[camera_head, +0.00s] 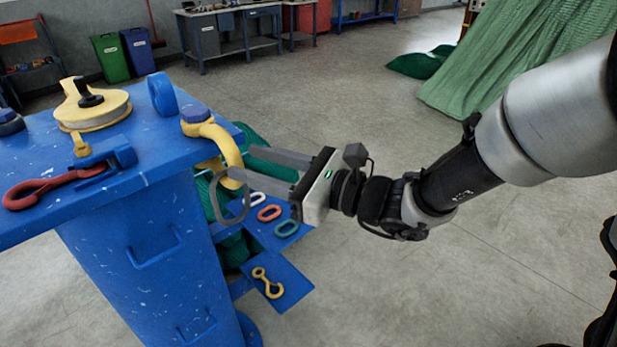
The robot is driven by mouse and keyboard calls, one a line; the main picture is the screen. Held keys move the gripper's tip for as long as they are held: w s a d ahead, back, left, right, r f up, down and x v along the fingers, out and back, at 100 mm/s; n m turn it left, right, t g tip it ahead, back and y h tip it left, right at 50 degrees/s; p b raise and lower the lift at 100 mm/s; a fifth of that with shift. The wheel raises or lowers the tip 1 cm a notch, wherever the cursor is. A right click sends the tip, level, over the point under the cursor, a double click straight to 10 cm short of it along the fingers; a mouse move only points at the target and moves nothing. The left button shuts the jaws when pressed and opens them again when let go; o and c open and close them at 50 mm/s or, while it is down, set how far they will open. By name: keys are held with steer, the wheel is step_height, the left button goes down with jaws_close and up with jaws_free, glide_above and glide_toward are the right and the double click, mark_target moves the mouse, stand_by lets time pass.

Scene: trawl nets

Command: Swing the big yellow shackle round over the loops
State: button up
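The big yellow shackle (229,144) is attached by a large bolt head at the right edge of the blue bench top. Its bow curves out to the right and down past the edge. A grey loop (213,203) hangs just below the bow, in front of the bench's side; I cannot tell what holds it. My gripper (238,162) reaches in from the right, its two long grey fingers apart. The fingertips are at the shackle's bow, and the lower one overlaps it in the picture. I cannot tell whether they touch it.
On the blue bench (150,160) are a yellow pulley block (95,108), a red hook (40,188) and a blue upright lug (162,94). Lower blue plates carry small coloured links (269,212) and a yellow swivel hook (268,284). The floor to the right is open.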

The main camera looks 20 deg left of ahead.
steer(key=d, duration=1.2)
steer(key=shift+s+f, duration=0.15)
steer(key=shift+s, duration=0.3)
